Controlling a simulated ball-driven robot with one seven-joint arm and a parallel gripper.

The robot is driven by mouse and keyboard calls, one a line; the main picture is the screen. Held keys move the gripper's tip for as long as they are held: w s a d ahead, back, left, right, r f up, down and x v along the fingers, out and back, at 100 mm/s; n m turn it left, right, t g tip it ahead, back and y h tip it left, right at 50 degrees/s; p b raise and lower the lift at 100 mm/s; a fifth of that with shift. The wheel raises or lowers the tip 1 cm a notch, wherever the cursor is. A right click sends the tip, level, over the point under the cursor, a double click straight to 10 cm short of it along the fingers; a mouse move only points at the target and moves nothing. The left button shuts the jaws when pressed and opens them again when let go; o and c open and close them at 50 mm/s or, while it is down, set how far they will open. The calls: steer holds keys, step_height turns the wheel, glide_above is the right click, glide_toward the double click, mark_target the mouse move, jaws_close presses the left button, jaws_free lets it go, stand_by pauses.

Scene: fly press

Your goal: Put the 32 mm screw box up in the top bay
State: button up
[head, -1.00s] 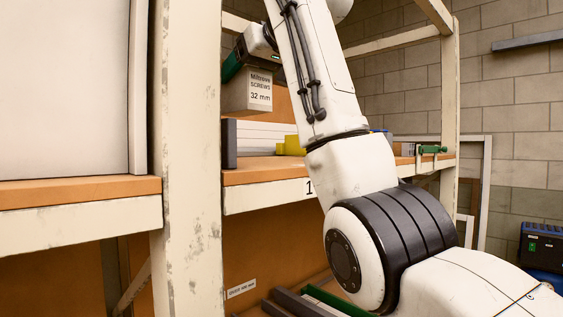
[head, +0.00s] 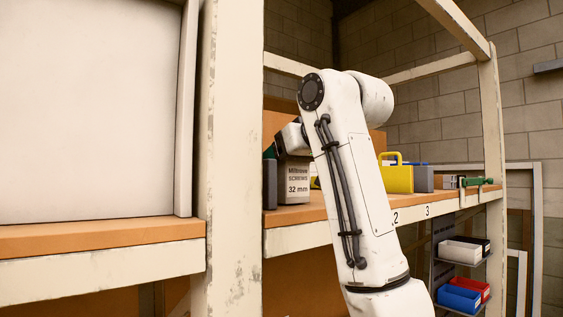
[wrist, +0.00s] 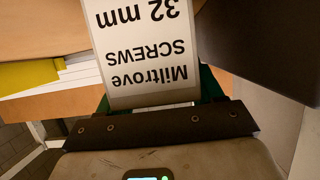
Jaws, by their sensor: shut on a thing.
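The 32 mm screw box (head: 297,181), white with a "Miltrove SCREWS 32 mm" label, is upright at the left end of the orange shelf board (head: 310,213). Its base is at or just above the board; I cannot tell if it touches. My gripper (head: 283,149) is shut on the box from above and behind, partly hidden by my arm. In the wrist view the box (wrist: 140,50) fills the space between the green fingers of my gripper (wrist: 158,97), its label upside down.
A dark grey block (head: 270,184) stands close left of the box, by the pale upright post (head: 230,150). A yellow case (head: 397,178) and a grey block (head: 423,179) stand further right. My arm hides the board between. Bays are numbered along the front edge.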

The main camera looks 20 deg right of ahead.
steer(key=shift+f, duration=0.1)
steer(key=o, duration=1.4)
steer(key=shift+f, duration=0.1)
steer(key=b+v, duration=0.5)
steer(key=v, duration=0.7)
steer(key=shift+s, duration=0.1)
